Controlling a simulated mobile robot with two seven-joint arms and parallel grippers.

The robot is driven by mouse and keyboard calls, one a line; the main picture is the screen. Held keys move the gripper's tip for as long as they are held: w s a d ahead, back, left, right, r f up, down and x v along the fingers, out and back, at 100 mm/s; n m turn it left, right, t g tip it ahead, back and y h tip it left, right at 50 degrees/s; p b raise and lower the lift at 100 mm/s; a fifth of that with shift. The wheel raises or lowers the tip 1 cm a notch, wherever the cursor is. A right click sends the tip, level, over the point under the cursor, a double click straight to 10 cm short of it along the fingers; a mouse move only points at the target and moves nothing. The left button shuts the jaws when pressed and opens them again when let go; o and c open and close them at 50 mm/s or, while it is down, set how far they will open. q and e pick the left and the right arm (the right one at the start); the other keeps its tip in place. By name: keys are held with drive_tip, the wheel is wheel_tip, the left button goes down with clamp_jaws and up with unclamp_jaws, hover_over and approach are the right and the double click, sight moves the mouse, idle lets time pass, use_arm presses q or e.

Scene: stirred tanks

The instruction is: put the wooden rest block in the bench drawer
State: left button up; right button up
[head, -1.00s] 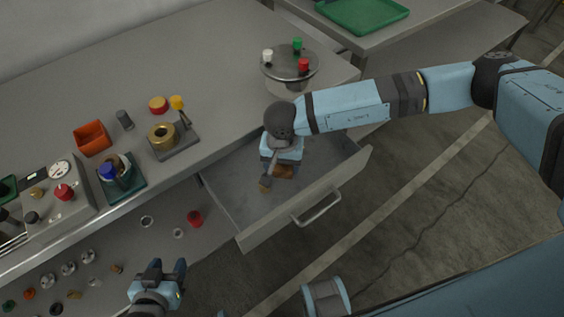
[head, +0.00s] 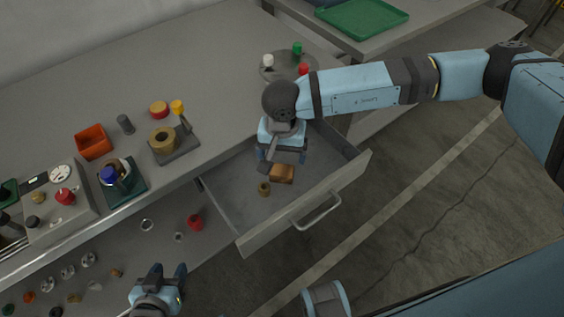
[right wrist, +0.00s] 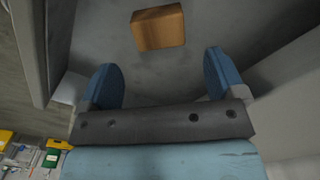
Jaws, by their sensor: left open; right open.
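The bench drawer (head: 232,207) is pulled open below the bench's front edge. The wooden rest block (head: 282,173) lies on the drawer floor, and it also shows in the right wrist view (right wrist: 158,27). My right gripper (head: 280,160) is open and empty above the drawer, a little back from the block. In the right wrist view its two blue fingers (right wrist: 160,80) stand apart, with the block beyond their tips and touching neither. My left gripper (head: 168,275) is open and empty at the lower left, away from the drawer.
A small brass-coloured ring-like part (head: 264,188) lies in the drawer beside the block. The drawer handle (head: 316,210) juts out in front. A round stand (head: 270,72) with coloured knobs, an orange bin (head: 93,140) and a brass fixture (head: 172,146) stand on the bench above.

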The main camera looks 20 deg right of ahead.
sight(282, 168)
wheel_tip(282, 168, up, 6)
drive_tip(key=shift+f, duration=0.25)
drive_tip(key=shift+f, duration=0.1)
idle(0.4)
